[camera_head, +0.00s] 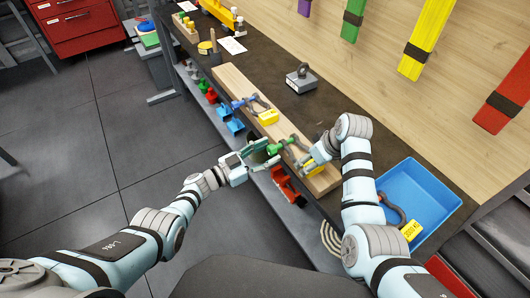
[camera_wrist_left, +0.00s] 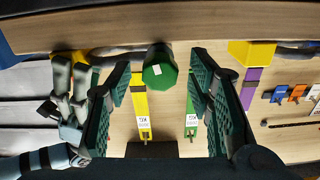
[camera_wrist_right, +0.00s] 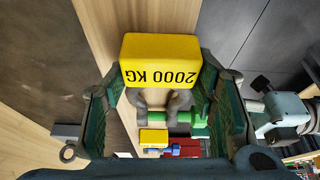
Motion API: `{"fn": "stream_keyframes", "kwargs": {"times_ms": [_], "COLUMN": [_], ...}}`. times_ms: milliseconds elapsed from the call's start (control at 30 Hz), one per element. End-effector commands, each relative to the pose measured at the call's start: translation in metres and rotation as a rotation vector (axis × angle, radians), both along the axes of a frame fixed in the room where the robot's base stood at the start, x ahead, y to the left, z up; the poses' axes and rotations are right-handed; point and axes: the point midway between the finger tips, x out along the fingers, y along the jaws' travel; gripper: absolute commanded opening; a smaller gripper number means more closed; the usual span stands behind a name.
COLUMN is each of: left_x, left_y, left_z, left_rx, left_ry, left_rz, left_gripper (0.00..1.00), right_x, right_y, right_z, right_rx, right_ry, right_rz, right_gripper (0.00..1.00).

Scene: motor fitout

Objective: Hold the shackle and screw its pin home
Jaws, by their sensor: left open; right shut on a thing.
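The shackle (camera_wrist_right: 177,99) has a grey bow, a yellow 2000 KG tag (camera_wrist_right: 160,62) and a green pin (camera_wrist_right: 170,117). It is at the wooden rail on the bench's front edge. My right gripper (camera_head: 314,163) is shut on the shackle at its tagged end. The pin's green hexagonal head (camera_wrist_left: 159,68) points out over the bench's front edge. My left gripper (camera_head: 262,155) is open, with the head between its fingers in the left wrist view and no contact visible. How deep the pin sits in the shackle cannot be told.
A second shackle with a blue pin (camera_head: 238,103) and yellow tag lies farther along the rail (camera_head: 232,80). A blue bin (camera_head: 440,196) at right holds another tagged shackle (camera_head: 397,212). A grey weight (camera_head: 300,80) stands on the dark bench.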

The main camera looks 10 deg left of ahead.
Motion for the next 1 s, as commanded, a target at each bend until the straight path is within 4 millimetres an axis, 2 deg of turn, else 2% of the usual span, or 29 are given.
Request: {"fn": "stream_keyframes", "kwargs": {"times_ms": [67, 333, 667, 1000], "left_x": [-0.0001, -0.0002, 0.0, 0.0004], "left_y": [0.0004, 0.0009, 0.0014, 0.0019], "left_z": [-0.0002, -0.0002, -0.0004, -0.0008], "left_rx": [0.0, 0.0, 0.025, 0.166], "left_ry": [0.0, 0.0, -0.023, -0.161], "left_rz": [0.001, 0.002, 0.003, 0.003], "left_gripper": [0.44, 0.01, 0.0, 0.0], "right_x": [-0.0001, -0.0002, -0.0003, -0.0003], "right_y": [-0.0001, 0.0001, 0.0, -0.0001], "right_z": [-0.0003, -0.0004, -0.0004, -0.0003], "right_rx": [-0.001, -0.001, 0.0, -0.001], "right_ry": [0.001, 0.0, 0.001, 0.002], "right_rz": [0.0, 0.001, 0.001, 0.001], "right_gripper": [0.18, 0.18, 0.18, 0.18]}}
